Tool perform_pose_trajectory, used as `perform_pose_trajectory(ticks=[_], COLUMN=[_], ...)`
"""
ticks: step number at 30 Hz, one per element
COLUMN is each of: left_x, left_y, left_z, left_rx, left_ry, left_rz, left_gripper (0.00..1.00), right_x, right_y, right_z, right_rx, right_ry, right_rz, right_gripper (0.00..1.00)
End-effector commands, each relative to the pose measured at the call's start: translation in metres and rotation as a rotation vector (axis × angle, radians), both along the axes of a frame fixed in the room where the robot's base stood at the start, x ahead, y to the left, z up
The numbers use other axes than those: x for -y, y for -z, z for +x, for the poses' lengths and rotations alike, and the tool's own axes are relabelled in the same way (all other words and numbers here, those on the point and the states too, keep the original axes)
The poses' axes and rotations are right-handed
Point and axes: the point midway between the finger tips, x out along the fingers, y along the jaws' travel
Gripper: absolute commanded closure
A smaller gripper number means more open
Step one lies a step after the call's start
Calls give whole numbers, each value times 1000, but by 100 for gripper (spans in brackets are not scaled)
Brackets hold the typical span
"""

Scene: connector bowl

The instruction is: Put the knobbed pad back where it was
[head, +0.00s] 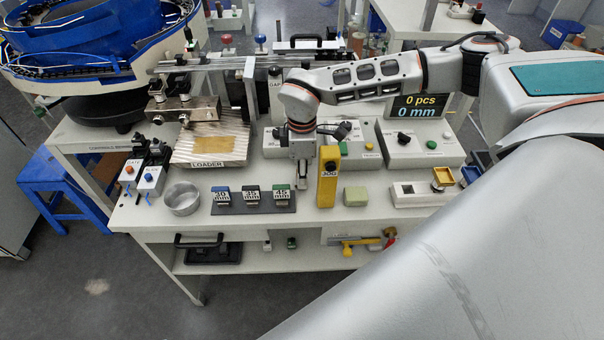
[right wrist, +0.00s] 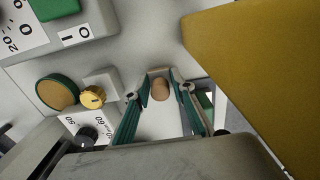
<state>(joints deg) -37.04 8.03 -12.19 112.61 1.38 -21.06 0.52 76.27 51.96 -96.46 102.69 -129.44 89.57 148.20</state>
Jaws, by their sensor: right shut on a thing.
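My right gripper (head: 303,168) points down over the middle of the table, just left of the yellow block marked 300 (head: 328,180). In the right wrist view its teal fingers (right wrist: 160,92) are closed in around a tan knob (right wrist: 160,89), which appears to be the knob of the knobbed pad. The pad's flat part is not clearly made out, and I cannot tell whether it touches the table. In the head view the knob is too small to make out. My left gripper is not in view.
The yellow block stands close to the right gripper. A dark rack of labelled blocks (head: 252,209) lies to its left, with a round metal bowl (head: 182,198) farther left. Control boxes (head: 420,150) stand behind.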

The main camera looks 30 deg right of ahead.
Motion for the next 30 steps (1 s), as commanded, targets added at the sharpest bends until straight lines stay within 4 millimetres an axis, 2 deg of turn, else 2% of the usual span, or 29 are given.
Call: perform_pose_trajectory(ticks=[13,14,15,16,26,30], left_x=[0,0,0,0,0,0], left_y=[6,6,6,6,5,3], left_z=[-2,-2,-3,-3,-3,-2], left_rx=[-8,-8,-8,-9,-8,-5], left_ry=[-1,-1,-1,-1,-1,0], left_rz=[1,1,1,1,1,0], left_gripper=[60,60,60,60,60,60], right_x=[0,0,0,0,0,0], right_y=[8,7,7,7,5,-4], right_z=[0,0,0,0,0,1], right_rx=[1,1,1,1,1,3], right_ry=[-1,-1,-1,-1,-1,0], right_rz=[1,1,1,1,0,2], right_gripper=[93,71,60,59,59,59])
